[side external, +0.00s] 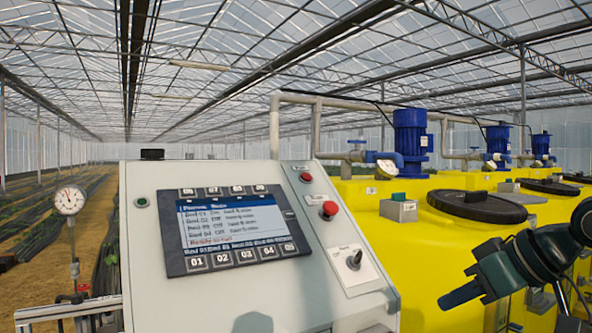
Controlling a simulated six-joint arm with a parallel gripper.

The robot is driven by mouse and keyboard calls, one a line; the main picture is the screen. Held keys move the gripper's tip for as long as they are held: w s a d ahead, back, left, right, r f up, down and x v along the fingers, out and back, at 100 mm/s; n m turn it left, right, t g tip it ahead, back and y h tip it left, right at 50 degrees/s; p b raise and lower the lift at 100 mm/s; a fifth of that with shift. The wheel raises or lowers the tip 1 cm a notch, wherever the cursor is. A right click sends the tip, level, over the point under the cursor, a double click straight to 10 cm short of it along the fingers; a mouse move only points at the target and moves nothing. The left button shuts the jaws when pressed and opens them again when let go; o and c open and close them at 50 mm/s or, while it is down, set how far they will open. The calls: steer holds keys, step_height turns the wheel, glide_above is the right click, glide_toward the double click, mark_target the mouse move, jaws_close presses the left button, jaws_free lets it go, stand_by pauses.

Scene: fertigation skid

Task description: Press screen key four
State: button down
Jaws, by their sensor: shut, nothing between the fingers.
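The control panel's screen (232,225) shows a lit menu list with a highlighted top row, in a dark frame. A row of numbered keys runs along its lower edge. Key 04 (268,253) is the fourth from the left, between key 03 (245,256) and key 05 (289,249). My gripper (458,296) is at the lower right, pointing left toward the console. It is shut and empty. In the picture it is well to the right of the keys and apart from the console.
The pale console (150,290) also carries a red mushroom button (329,209), a smaller red button (305,177) and a selector switch (354,259). Yellow tanks (400,240) with blue pumps (411,140) stand behind my gripper. A pressure gauge (69,200) is at the left.

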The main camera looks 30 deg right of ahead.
mark_target(269, 251)
steer(key=w+a+r+t+y, duration=0.2)
steer(key=w+a+r, duration=0.3)
steer(key=w+a, duration=0.3)
steer(key=w+a+r+t+y, duration=0.3)
steer(key=w+a+r, duration=0.3)
steer(key=w+a, duration=0.2)
steer(key=shift+w+r, duration=0.25)
steer(key=shift+w, duration=0.65)
steer(key=shift+w, duration=0.1)
steer(key=shift+w+f, duration=1.45)
steer(key=shift+f, duration=0.2)
steer(key=shift+w+f, duration=1.4)
steer(key=shift+f, duration=0.2)
steer(key=shift+w+f, duration=0.55)
steer(key=shift+f, duration=0.05)
steer(key=shift+s+r, duration=0.1)
steer(key=shift+s, duration=0.05)
steer(key=shift+s+r, duration=0.4)
steer(key=shift+r, duration=0.05)
steer(key=shift+s+r, duration=0.1)
steer(key=shift+r, duration=0.05)
stand_by(0.5)
